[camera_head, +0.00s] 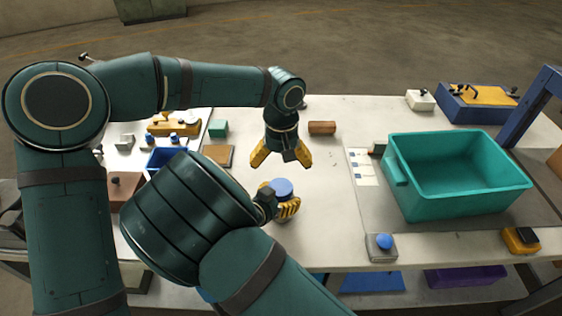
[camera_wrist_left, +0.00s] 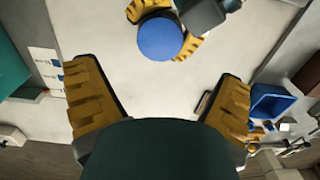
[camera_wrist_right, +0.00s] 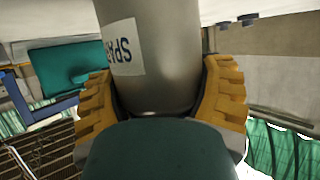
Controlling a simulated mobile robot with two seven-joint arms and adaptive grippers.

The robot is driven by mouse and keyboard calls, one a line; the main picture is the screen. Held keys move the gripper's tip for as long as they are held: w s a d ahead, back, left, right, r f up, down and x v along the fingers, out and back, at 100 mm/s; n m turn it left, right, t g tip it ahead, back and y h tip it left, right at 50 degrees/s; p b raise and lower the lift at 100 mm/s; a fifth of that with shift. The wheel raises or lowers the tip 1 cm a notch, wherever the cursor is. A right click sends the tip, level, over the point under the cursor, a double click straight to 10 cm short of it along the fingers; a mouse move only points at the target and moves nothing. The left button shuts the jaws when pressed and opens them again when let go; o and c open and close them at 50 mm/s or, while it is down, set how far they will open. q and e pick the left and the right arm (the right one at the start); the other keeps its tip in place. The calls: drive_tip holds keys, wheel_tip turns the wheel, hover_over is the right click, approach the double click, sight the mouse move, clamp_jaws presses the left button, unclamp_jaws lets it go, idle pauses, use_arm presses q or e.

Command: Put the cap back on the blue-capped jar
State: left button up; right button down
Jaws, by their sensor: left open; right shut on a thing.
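The jar is a grey metal cylinder (camera_wrist_right: 162,65) with a white label that reads "SPA" and is partly cut off. My right gripper (camera_head: 282,204) is shut around its side; the right wrist view shows a finger on each side of it. The round blue cap (camera_head: 283,187) is on top of the jar, and it also shows in the left wrist view (camera_wrist_left: 160,39). I cannot tell whether it is fully seated. My left gripper (camera_head: 281,158) is open and empty, pointing down just behind the cap and apart from it. The jar's base is hidden in the head view.
A teal bin (camera_head: 405,198) stands at the right, with a grey box with a blue button (camera_head: 384,242) before it. A brown cylinder (camera_head: 322,128) lies behind my grippers. A brown board (camera_head: 218,155) and a blue tray (camera_head: 160,160) are at the left. The table's middle is mostly clear.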

sight(281, 186)
use_arm(q)
drive_tip(key=shift+f, duration=4.05)
drive_tip(key=c, duration=1.3)
drive_tip(key=shift+c, duration=0.2)
drive_tip(key=m, duration=1.3)
